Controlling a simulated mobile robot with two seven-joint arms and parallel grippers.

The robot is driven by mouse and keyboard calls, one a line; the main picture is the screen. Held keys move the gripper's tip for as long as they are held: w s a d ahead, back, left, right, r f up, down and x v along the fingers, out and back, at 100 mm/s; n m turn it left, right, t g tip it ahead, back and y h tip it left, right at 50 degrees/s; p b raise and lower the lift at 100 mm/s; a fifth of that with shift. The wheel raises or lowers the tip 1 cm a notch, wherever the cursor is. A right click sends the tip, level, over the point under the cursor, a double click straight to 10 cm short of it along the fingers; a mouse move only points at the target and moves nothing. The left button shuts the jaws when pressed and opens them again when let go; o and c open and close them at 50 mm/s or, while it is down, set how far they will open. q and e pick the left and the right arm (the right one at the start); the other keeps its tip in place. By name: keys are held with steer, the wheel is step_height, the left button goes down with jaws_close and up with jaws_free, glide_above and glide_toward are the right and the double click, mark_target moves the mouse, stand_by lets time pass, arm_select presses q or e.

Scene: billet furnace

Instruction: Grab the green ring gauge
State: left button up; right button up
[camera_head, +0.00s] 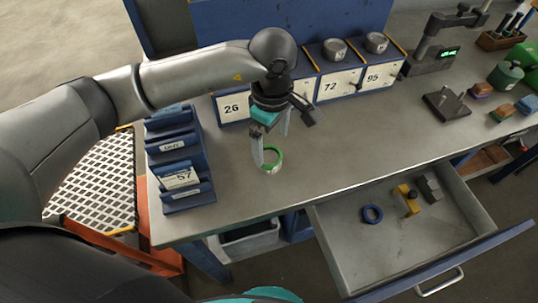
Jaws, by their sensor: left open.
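The green ring gauge (277,153) lies on the grey bench top, toward its left part. My left gripper (271,148) points down right over it. Its fingers are apart, and one finger overlaps the ring's left side in the picture. I cannot tell whether that finger touches the ring or sits in its hole. My right gripper is not in view.
A blue rack with cards (184,190) stands left of the ring. Blue bins numbered 26, 72 and 95 (341,86) line the back. An open drawer (335,245) at front right holds a blue ring (372,206) and a yellow block (407,196).

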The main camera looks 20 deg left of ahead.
mark_target(271, 157)
arm_select(q)
steer(key=f, duration=0.5)
steer(key=shift+w+a+f, duration=0.15)
steer(key=shift+w+a, duration=0.05)
steer(key=shift+w, duration=0.1)
steer(key=c, duration=1.4)
